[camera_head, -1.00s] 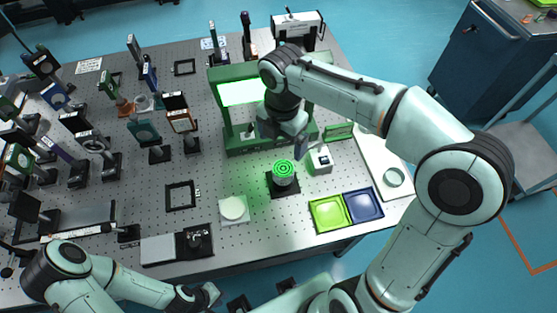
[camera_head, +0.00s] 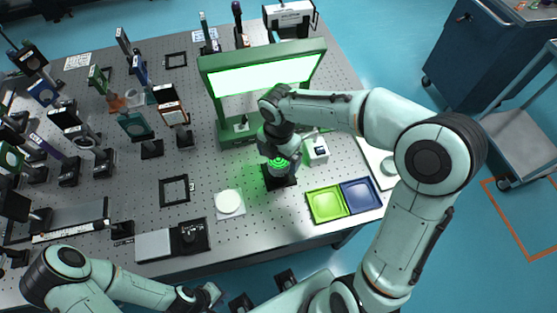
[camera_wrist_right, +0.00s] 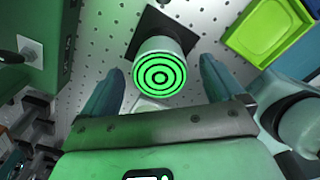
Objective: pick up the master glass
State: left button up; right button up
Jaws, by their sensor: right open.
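A pale cylinder whose round top shows green concentric rings, apparently the master glass (camera_head: 278,164), stands on a black square base. In the right wrist view its ringed top (camera_wrist_right: 160,75) lies between my two fingers, with a visible gap on each side. My right gripper (camera_wrist_right: 161,66) is open and empty, pointing down at it. In the head view the right gripper (camera_head: 281,156) partly covers the cylinder. My left gripper (camera_head: 208,296) is low at the table's front edge, away from the cylinder; its jaws are too small to read.
A green frame with a bright panel (camera_head: 262,76) stands behind the cylinder. A small white box (camera_head: 316,150) is close on its right. Lime (camera_head: 326,205) and blue (camera_head: 360,194) trays lie front right, a white disc (camera_head: 229,202) front left. Several optic mounts crowd the left.

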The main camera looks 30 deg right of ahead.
jog(key=shift+r, duration=0.1)
jog(key=c, duration=1.4)
